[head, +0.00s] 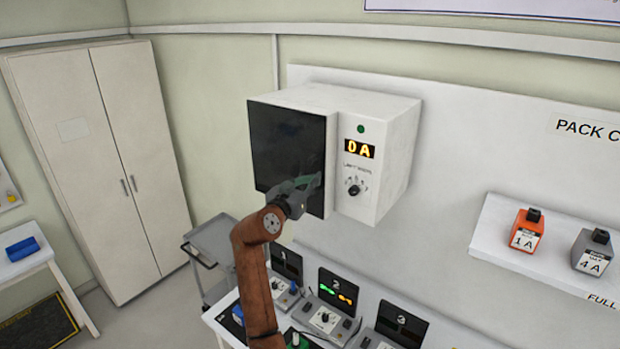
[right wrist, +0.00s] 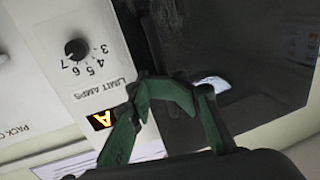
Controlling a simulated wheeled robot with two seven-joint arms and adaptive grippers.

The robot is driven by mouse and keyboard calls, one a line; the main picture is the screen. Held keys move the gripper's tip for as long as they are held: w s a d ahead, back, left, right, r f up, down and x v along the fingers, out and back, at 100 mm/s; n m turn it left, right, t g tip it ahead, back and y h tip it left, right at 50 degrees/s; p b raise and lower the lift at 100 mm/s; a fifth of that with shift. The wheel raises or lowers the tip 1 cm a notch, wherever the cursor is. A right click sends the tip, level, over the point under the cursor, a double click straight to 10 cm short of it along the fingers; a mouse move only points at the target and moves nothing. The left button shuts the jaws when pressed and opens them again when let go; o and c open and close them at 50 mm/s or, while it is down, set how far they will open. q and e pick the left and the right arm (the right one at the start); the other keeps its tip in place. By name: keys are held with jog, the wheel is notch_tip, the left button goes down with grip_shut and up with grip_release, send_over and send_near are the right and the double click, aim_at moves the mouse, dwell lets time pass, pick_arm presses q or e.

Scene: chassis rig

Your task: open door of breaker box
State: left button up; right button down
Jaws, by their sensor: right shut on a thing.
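The breaker box (head: 372,205) is a white cabinet on the wall, with a dark glossy door (head: 285,140) on its front left. The door looks closed, lying flat against the front. My right gripper (head: 312,183) is at the lower right part of the door, near its edge. In the right wrist view its green fingers (right wrist: 165,88) are drawn together against the dark door (right wrist: 240,60). It is shut on the door handle, which the fingers mostly hide. My left gripper is not in view.
A panel with a limit knob (head: 354,186) and a lit "0 A" display (head: 360,149) is right of the door. Below is a bench with several small screens (head: 338,291). A shelf (head: 520,258) with orange and grey packs is at right. Left of the box is open space before a cabinet (head: 100,160).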

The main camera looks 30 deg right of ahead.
jog(key=shift+w, duration=0.15)
jog(key=c, duration=2.3)
grip_release()
jog(key=shift+w, duration=0.2)
jog(key=shift+c, duration=0.2)
jog(key=shift+w+f, duration=0.2)
jog(key=shift+d, duration=0.1)
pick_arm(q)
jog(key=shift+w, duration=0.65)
